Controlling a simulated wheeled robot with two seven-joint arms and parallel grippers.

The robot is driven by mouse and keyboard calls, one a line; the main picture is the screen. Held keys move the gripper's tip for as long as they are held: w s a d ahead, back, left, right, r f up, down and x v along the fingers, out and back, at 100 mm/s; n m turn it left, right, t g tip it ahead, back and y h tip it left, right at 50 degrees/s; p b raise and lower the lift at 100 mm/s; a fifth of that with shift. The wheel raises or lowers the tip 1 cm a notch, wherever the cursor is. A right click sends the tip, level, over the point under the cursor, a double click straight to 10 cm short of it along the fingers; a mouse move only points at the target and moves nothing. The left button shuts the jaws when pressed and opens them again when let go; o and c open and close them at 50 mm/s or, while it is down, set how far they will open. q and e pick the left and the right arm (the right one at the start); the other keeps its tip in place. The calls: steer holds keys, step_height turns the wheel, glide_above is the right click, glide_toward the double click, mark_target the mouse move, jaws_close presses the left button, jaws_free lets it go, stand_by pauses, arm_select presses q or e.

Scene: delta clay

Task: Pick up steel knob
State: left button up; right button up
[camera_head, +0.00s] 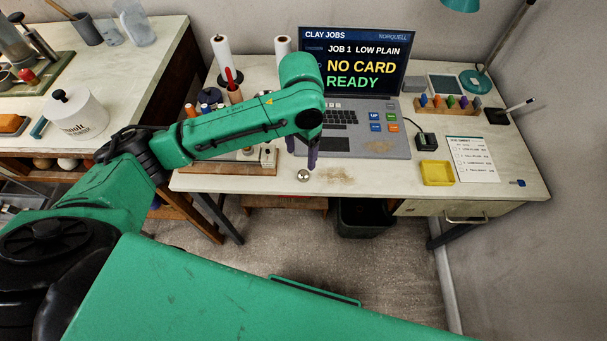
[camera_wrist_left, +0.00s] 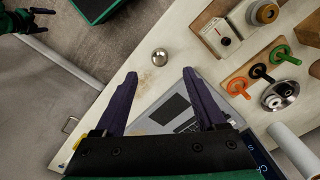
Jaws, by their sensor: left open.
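The steel knob (camera_head: 303,175) is a small round shiny ball near the front edge of the white desk (camera_head: 222,183). It also shows in the left wrist view (camera_wrist_left: 158,56), just beyond the fingertips and between their lines. My left gripper (camera_head: 302,153) points down over the desk, close to the knob, with its purple fingers spread and empty. In the left wrist view its fingers (camera_wrist_left: 160,75) stand wide apart, with no contact on the knob visible. My right gripper (camera_wrist_left: 40,20) shows small at the upper left of the left wrist view, its dark fingers apart.
A laptop (camera_head: 355,120) stands behind the gripper. A yellow tray (camera_head: 437,173) and a printed card (camera_head: 472,158) are to the right. A tan dusty patch (camera_head: 335,177) lies right of the knob.

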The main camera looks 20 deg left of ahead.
mark_target(303, 173)
arm_select(q)
steer(key=f, duration=0.9)
steer(key=shift+w+d, duration=0.2)
steer(key=shift+w, duration=0.1)
steer(key=shift+r, duration=0.1)
jaws_close()
